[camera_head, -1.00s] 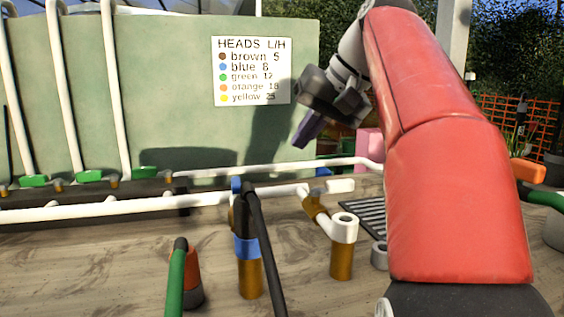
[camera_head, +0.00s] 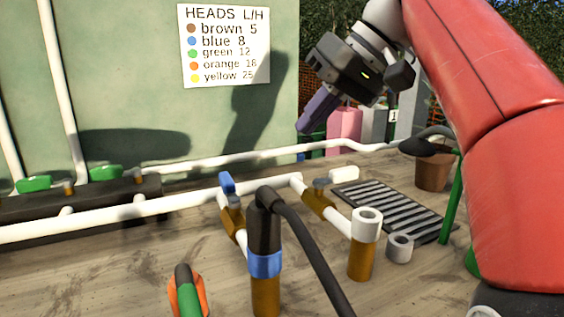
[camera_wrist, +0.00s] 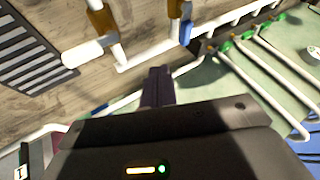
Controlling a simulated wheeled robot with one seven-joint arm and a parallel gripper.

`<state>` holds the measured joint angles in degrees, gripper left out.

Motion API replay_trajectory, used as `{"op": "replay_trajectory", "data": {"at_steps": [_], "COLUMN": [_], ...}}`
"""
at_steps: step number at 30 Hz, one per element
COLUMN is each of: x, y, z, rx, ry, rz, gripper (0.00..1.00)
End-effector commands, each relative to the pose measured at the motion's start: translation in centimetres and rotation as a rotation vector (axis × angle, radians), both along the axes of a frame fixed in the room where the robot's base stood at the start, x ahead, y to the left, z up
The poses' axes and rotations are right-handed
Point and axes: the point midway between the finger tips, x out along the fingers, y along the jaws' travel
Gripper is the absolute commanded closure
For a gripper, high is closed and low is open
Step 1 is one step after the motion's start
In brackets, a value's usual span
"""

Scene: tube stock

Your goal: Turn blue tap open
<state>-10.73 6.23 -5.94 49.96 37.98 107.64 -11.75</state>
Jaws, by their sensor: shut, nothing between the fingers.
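The blue tap (camera_head: 227,183) is a small blue lever on a brass valve, where a short branch leaves the white pipe, left of the centre in the head view. It also shows near the top of the wrist view (camera_wrist: 186,33), beside its brass branch. I cannot tell for sure how the lever is turned. My gripper (camera_head: 306,124) has dark purple fingers and is shut and empty. It hangs above and to the right of the tap, clear of it. In the wrist view the fingers (camera_wrist: 157,72) point toward the white pipes, with nothing between them.
A black hose on a blue-banded post (camera_head: 264,264) stands in front of the tap. A second brass branch ends in a white-topped post (camera_head: 365,228) to the right. A dark grate (camera_head: 388,206) and a brown pot (camera_head: 433,167) lie further right. Green taps (camera_head: 98,173) are at left.

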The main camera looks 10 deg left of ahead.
Motion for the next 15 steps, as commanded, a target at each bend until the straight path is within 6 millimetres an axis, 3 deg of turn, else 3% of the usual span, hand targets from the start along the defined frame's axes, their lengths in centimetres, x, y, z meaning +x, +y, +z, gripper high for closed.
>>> {"op": "replay_trajectory", "data": {"at_steps": [8,15], "x": [-0.2,0.1], "y": [1.3,4.0], "z": [-0.8,-4.6], "rx": [0.002,0.000], "ry": [0.003,0.004], "rz": [0.026,0.028], "gripper": [1.00,1.00]}}
